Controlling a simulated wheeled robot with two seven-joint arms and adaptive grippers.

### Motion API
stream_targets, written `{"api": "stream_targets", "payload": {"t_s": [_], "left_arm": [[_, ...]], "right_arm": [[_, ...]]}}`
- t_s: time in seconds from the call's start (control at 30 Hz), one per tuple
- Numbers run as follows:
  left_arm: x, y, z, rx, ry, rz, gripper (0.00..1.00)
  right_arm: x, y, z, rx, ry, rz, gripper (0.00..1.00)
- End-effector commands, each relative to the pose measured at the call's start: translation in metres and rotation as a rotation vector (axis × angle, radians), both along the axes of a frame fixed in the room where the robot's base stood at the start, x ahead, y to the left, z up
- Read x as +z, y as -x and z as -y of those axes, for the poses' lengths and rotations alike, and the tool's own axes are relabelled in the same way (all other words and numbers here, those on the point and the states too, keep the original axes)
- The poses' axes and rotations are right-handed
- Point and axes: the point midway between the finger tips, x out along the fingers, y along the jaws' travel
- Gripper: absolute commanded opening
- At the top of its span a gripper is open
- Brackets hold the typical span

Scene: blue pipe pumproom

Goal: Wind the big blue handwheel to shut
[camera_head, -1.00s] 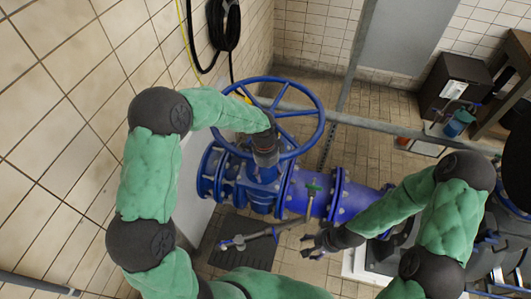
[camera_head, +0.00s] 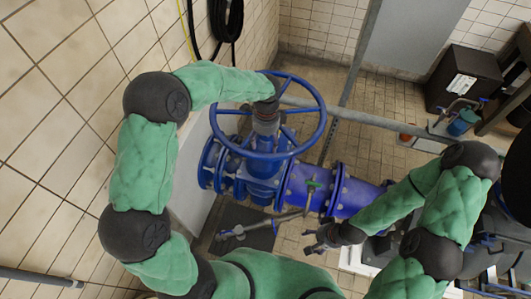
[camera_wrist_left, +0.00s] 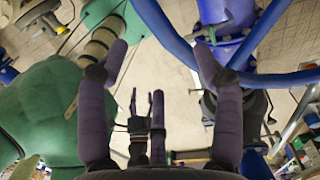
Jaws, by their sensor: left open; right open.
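The big blue handwheel (camera_head: 322,122) lies roughly level on top of the blue valve (camera_head: 262,180). My left gripper (camera_head: 265,130) points down over the wheel's middle, inside the rim's outline in the head view. In the left wrist view its two purple fingers are apart (camera_wrist_left: 161,52) with nothing between them. The blue rim (camera_wrist_left: 178,42) passes close to the right finger; I cannot tell whether they touch. My right gripper (camera_head: 322,240) is open and empty, low in front of the blue pipe (camera_head: 312,186).
A tiled wall (camera_head: 60,90) stands close on the left, with a black hose (camera_head: 226,22) hanging on it. A grey rail (camera_head: 390,126) runs behind the wheel. A small green-handled tap (camera_head: 312,184) sits by the pipe. A dark mat (camera_head: 240,218) lies on the floor.

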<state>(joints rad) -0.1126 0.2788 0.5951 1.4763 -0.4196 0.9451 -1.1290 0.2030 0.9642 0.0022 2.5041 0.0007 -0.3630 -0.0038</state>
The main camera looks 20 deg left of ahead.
Motion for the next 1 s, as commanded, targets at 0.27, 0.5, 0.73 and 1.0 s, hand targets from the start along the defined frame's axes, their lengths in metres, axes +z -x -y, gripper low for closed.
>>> {"api": "stream_targets", "payload": {"t_s": [0.27, 0.5, 0.73, 1.0], "left_arm": [[-0.051, 0.004, 0.0, 0.0, 0.0, -0.003, 0.67], [-0.079, 0.005, 0.0, 0.001, 0.001, -0.001, 0.67], [-0.086, 0.006, 0.0, 0.0, 0.001, 0.001, 0.67], [-0.086, 0.006, 0.0, 0.0, 0.001, 0.001, 0.44]], "right_arm": [[0.001, 0.0, 0.0, 0.0, 0.0, 0.0, 0.67], [0.002, 0.0, 0.0, 0.0, 0.0, 0.0, 0.67], [0.002, 0.0, 0.0, 0.0, 0.0, 0.001, 0.67], [0.002, 0.0, 0.0, -0.001, 0.0, 0.001, 0.67]]}}
